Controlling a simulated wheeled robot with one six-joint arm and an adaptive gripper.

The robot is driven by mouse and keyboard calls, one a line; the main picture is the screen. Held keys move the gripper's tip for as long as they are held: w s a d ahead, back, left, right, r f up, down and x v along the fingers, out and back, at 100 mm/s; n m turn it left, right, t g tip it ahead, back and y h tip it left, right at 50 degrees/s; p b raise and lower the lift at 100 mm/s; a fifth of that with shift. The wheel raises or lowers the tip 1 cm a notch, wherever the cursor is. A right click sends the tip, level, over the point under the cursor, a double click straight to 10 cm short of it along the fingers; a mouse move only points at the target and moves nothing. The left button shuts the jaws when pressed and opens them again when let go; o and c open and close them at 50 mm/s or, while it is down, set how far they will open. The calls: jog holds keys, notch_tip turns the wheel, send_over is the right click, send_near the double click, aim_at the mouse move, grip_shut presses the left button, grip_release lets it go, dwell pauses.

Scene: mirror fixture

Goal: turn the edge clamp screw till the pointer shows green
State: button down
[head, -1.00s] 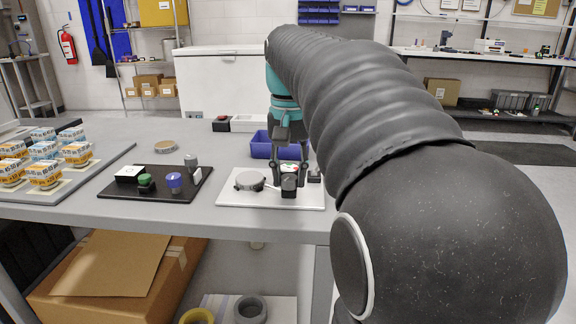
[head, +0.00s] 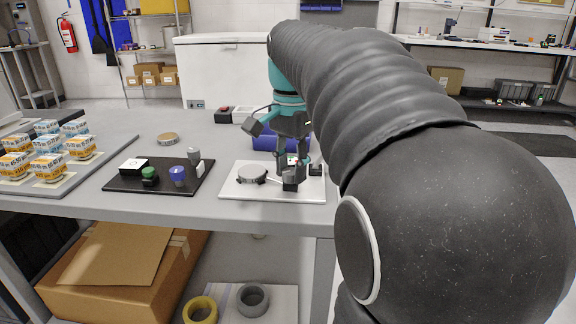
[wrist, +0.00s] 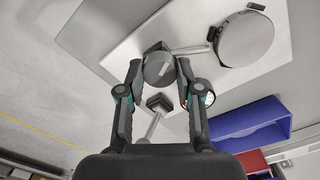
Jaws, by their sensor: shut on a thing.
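The mirror fixture is a white plate (head: 236,192) on the grey bench, with a round grey mirror (head: 251,174) at its left. The mirror also shows at upper right in the wrist view (wrist: 247,40). My gripper (head: 290,178) reaches down over the plate's right part. In the wrist view its two fingers (wrist: 160,70) are shut on the dark round knob of the clamp screw (wrist: 159,72), which bears a light line. A small dial (wrist: 209,98) with a coloured edge shows partly behind the right finger. Its pointer cannot be read.
A blue bin (head: 268,139) stands just behind the plate.

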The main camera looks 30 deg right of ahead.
aim_at(290, 170)
dwell(0.4)
jog(key=c, duration=0.8)
grip_release()
jog(key=shift+a, duration=0.1)
jog(key=shift+o, duration=0.2)
notch_tip(290, 170, up, 12)
